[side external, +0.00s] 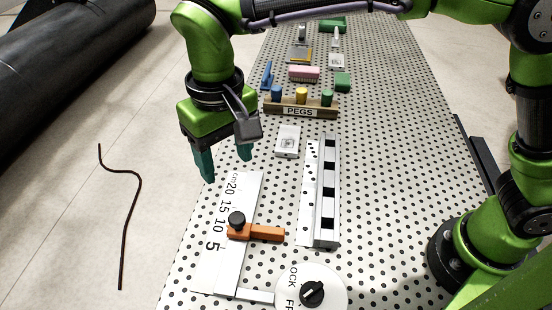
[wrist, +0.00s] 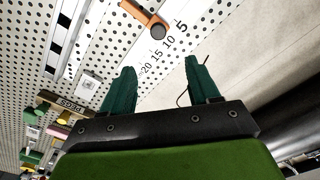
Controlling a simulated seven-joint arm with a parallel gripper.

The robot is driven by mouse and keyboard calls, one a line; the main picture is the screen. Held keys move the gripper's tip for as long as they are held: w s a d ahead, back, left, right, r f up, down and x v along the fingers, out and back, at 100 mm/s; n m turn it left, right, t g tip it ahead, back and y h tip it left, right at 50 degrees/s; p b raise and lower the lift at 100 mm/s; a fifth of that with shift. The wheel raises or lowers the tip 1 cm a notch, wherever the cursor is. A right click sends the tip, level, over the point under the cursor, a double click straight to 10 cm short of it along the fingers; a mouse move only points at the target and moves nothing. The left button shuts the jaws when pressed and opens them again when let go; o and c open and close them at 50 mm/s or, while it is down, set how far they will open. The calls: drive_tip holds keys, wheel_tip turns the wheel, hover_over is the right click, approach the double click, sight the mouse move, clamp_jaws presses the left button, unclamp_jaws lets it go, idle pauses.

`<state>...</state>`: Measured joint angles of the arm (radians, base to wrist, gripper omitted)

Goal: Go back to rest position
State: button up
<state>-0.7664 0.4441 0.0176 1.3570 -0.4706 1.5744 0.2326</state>
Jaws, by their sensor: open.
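My gripper (side external: 224,168) hangs above the left edge of the perforated board (side external: 385,120), beyond the top end of the printed ruler scale (side external: 222,215). Its two dark green fingers are apart with nothing between them. In the wrist view my gripper (wrist: 162,92) is also open and empty, with the scale (wrist: 165,52) past the fingertips. An orange slider (side external: 262,232) with a black knob sits across the scale, apart from my gripper; it also shows in the wrist view (wrist: 140,14).
A wooden peg rack (side external: 300,112) labelled PEGS holds blue, yellow and green pegs. A black-and-white striped bar (side external: 328,190), a white switch plate (side external: 287,141) and a round dial (side external: 312,291) are on the board. A thin bent rod (side external: 131,220) and a large black cylinder (side external: 70,55) lie to the left.

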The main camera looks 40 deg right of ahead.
drive_tip(key=s+d+r+m+t, duration=0.1)
drive_tip(key=s+d+t, duration=0.1)
drive_tip(key=d, duration=0.8)
drive_tip(key=s+d+r+m+t+y, duration=0.1)
drive_tip(key=s+d, duration=0.3)
drive_tip(key=d, duration=0.6)
drive_tip(key=s+d+r+m+t, duration=0.1)
drive_tip(key=s+d+m+t, duration=0.2)
drive_tip(key=d, duration=0.7)
drive_tip(key=shift+s+r+t+y, duration=0.25)
drive_tip(key=shift+s+t+y, duration=0.15)
drive_tip(key=shift+s+t, duration=0.1)
drive_tip(key=shift+a, duration=0.1)
